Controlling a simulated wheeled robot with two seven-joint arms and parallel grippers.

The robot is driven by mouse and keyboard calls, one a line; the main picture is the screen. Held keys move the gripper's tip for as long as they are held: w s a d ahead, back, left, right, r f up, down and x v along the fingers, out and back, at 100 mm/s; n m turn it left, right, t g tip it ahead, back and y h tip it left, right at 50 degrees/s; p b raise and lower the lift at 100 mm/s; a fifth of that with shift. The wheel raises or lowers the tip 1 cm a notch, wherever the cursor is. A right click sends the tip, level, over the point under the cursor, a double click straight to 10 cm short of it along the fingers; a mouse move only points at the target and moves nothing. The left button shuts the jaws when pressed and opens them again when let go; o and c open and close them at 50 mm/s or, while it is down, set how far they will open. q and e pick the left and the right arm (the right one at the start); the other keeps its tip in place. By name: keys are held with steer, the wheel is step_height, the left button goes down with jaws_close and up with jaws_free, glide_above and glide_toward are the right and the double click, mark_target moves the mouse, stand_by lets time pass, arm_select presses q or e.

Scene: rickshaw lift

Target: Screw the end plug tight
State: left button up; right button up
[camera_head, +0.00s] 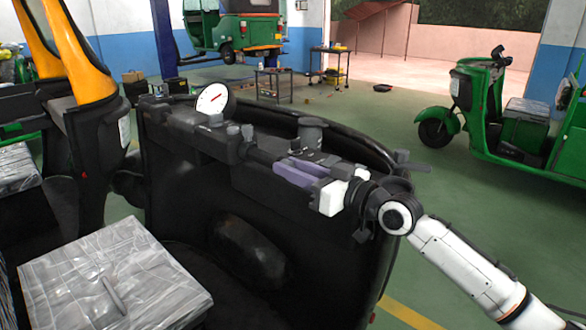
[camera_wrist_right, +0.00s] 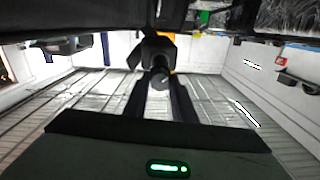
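My right gripper (camera_head: 298,172) reaches in from the right over the dark bar-like assembly (camera_head: 235,140) on top of the black rickshaw front. Its purple-grey fingers point left along this assembly. In the right wrist view the two dark fingers (camera_wrist_right: 160,88) lie on either side of a small round dark end piece, which looks like the end plug (camera_wrist_right: 160,78). They appear to press on its sides, and no clear gap shows. A dark block (camera_wrist_right: 158,52) sits just behind the plug. In the head view the fingers hide the plug. My left gripper is in neither view.
A white round gauge (camera_head: 212,99) stands on the assembly's left part. A dark upright cylinder (camera_head: 312,131) rises close behind my fingers. The rickshaw's curved black rim (camera_head: 365,147) runs behind. A grey seat (camera_head: 110,280) is at lower left.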

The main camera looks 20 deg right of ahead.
steer(key=c, duration=0.4)
steer(key=m+p, duration=0.1)
steer(key=m, duration=0.7)
steer(key=m+p, duration=0.2)
steer(key=m, duration=0.7)
steer(key=m+p, duration=0.1)
steer(key=m, duration=0.8)
steer(key=shift+f+p, duration=0.25)
steer(key=shift+p, duration=0.1)
stand_by(0.3)
steer(key=o, duration=1)
steer(key=shift+d, duration=0.1)
